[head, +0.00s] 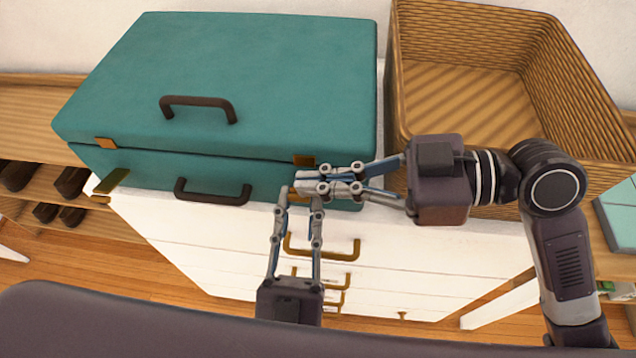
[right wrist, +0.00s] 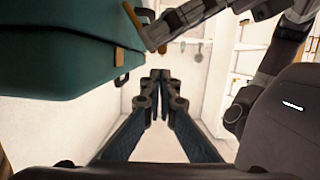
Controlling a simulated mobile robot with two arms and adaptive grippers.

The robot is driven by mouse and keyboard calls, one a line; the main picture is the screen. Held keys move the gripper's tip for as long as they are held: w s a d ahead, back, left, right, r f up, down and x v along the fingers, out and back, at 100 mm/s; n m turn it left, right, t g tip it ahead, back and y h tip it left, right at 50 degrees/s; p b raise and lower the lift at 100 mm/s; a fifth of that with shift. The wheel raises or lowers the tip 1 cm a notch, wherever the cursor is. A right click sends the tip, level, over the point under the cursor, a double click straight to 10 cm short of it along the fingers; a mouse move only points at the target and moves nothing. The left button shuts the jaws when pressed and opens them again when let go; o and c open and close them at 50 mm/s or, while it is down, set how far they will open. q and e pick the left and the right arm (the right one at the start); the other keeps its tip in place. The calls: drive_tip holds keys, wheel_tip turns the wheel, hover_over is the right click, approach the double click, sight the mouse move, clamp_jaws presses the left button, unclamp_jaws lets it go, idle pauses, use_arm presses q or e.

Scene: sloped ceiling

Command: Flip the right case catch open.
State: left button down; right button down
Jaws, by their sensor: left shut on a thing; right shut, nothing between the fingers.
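The teal case (head: 230,85) lies closed on a white cabinet; it also shows in the right wrist view (right wrist: 60,50). Its right catch shows a small orange-brown plate (head: 303,160) on the lid edge; the lower part is hidden behind my grippers. My right gripper (head: 302,185), coming from the right, is shut and empty, crossing the left fingertips.
A dark handle (head: 213,192) is on the case front and another (head: 198,106) on the lid. A wicker basket (head: 460,85) stands right of the case. The cabinet (head: 185,235) has brass drawer pulls below. Shoes (head: 70,183) sit on a shelf at left.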

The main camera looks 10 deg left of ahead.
drive_tip(key=shift+f, duration=0.8)
